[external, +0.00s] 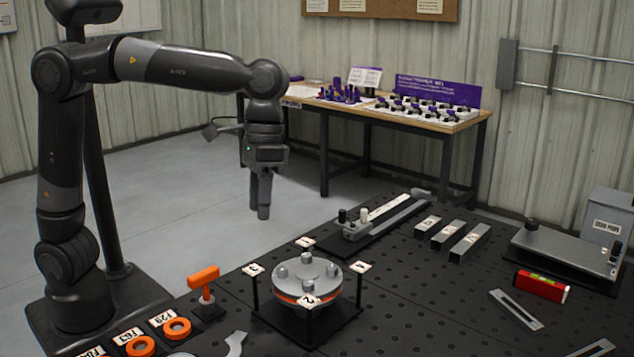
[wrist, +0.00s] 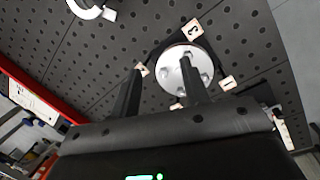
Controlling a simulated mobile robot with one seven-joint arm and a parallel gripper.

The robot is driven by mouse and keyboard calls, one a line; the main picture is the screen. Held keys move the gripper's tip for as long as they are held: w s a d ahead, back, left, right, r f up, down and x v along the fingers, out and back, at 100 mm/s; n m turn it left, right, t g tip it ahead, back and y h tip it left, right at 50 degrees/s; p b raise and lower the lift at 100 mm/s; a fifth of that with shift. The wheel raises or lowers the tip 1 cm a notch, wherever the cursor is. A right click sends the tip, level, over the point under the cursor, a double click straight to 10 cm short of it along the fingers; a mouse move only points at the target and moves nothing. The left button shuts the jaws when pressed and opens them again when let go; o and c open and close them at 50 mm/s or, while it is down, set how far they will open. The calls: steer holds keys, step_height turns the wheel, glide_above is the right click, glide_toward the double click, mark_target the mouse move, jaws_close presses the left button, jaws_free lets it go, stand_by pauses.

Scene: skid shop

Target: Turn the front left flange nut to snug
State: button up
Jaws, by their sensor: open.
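The round metal flange (external: 322,286) sits on a black stand on the dark perforated table, with an orange ring showing under its top plate. Several nuts stand on it, including a left one (external: 281,271), a back one (external: 307,258) and a right one (external: 334,271). I cannot tell for certain which is the front left nut. My gripper (external: 263,212) points down, open and empty, above and behind the flange to its left, apart from it. In the wrist view the flange (wrist: 172,77) shows beyond the fingers (wrist: 160,68); the right finger hides part of it.
Small numbered tags on posts surround the flange, such as one in front (external: 308,300) and one at right (external: 360,267). An orange-handled tool (external: 204,282) stands left of it. Orange rings (external: 177,328) lie front left. Metal bars (external: 455,236) and a red level (external: 542,286) lie right.

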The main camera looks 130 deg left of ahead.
mark_target(307, 253)
steer(key=a+f+n+h, duration=0.1)
steer(key=a+f+n, duration=0.2)
steer(key=a, duration=0.6)
steer(key=a+f+n+h, duration=0.1)
steer(key=a+f+n, duration=0.1)
steer(key=a, duration=0.6)
steer(key=shift+g, duration=0.4)
steer(key=x, duration=1.1)
steer(key=shift+d, duration=0.15)
steer(key=shift+c, duration=0.4)
steer(key=shift+h, duration=0.3)
jaws_close()
